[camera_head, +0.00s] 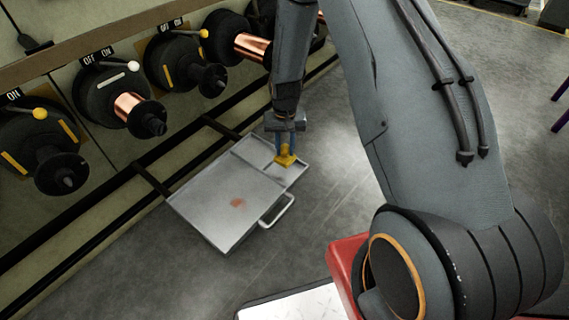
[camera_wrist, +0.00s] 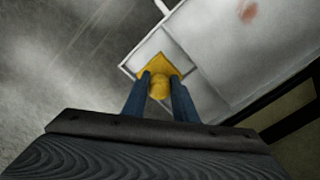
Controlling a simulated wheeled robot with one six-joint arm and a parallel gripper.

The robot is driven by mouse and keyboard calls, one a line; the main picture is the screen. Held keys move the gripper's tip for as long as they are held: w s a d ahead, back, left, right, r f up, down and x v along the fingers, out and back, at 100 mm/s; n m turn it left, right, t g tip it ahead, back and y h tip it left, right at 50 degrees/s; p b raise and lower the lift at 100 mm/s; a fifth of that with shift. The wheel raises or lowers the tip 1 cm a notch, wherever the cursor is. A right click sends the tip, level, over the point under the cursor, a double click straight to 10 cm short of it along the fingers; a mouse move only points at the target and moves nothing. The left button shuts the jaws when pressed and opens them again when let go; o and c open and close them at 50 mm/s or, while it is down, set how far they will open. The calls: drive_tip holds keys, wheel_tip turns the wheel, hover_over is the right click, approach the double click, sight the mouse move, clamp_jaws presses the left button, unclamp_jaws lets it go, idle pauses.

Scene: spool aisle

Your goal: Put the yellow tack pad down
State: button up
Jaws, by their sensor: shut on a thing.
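The yellow tack pad (camera_head: 285,160) has a flat base and a narrower grip on top. My gripper (camera_head: 285,146) points down and is shut on that grip. In the wrist view the pad (camera_wrist: 158,66) sits between the two blue fingers of my gripper (camera_wrist: 159,88), its base beyond the fingertips. The pad is at the small compartment at the right end of a grey metal tray (camera_head: 200,195). I cannot tell whether its base touches the compartment floor.
The tray's large compartment holds only a reddish stain (camera_head: 238,203). A handle (camera_head: 277,211) sticks out at its front. Several black spools with levers, some with copper wire (camera_head: 128,105), line the wall behind. A dark rail (camera_head: 100,225) runs along the wall. Grey floor (camera_head: 350,170) is open to the right.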

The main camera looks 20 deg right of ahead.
sight(285, 157)
drive_tip(key=shift+f+b, duration=1)
drive_tip(key=shift+f, duration=1.8)
drive_tip(key=shift+f, duration=0.15)
drive_tip(key=o, duration=1)
